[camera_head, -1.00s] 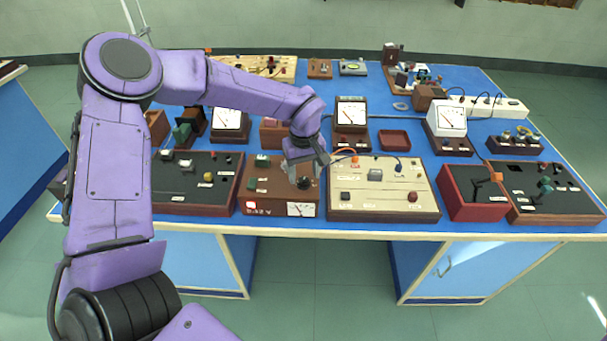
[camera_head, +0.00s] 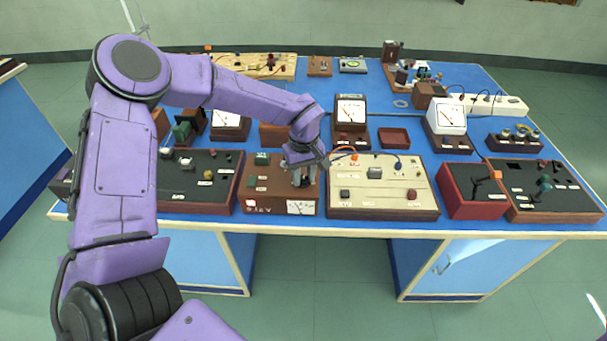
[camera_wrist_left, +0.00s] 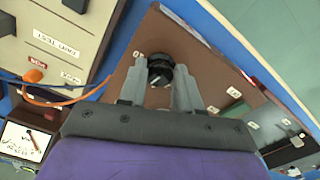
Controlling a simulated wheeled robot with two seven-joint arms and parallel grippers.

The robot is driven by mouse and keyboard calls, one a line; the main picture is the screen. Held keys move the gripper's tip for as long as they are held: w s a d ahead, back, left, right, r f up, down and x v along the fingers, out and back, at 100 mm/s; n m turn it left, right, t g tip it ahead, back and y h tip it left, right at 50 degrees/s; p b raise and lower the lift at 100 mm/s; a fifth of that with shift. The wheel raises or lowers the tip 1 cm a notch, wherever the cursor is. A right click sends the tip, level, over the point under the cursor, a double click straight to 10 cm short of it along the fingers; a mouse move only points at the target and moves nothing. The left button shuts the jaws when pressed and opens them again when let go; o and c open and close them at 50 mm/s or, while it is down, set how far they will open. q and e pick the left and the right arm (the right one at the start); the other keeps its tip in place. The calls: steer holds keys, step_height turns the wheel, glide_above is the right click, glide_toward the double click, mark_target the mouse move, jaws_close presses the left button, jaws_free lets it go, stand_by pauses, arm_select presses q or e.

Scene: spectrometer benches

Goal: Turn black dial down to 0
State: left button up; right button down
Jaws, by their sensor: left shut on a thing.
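The black dial (camera_wrist_left: 160,70) is on the top of a brown power supply box (camera_head: 263,191) at the front edge of the blue table. My left gripper (camera_head: 304,183) is over that box and points down. In the left wrist view my left gripper (camera_wrist_left: 163,85) has one finger on each side of the dial and is shut on it. In the head view the fingers mostly hide the dial. The dial's pointer and scale marks are too small to read. My right gripper is not in view.
A cream panel (camera_head: 384,193) with an orange cable (camera_head: 343,150) stands right beside the brown box. A dark panel (camera_head: 196,183) stands to its left. Upright meters (camera_head: 350,110) stand behind. A small red-brown tray (camera_head: 394,138) is empty.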

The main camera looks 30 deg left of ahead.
arm_select(q)
steer(key=n, duration=0.4)
steer(key=shift+n+p, duration=0.4)
steer(key=n, duration=0.5)
steer(key=shift+w, duration=0.1)
steer(key=n+b, duration=0.1)
steer(key=n, duration=0.4)
steer(key=shift+f+n, duration=0.1)
steer(key=shift+n, duration=0.3)
steer(key=n+b, duration=0.1)
steer(key=n, duration=0.4)
steer(key=shift+w+b, duration=0.1)
steer(key=shift+b, duration=0.3)
steer(key=shift+n, duration=0.3)
steer(key=o, duration=1)
steer(key=shift+o, duration=0.2)
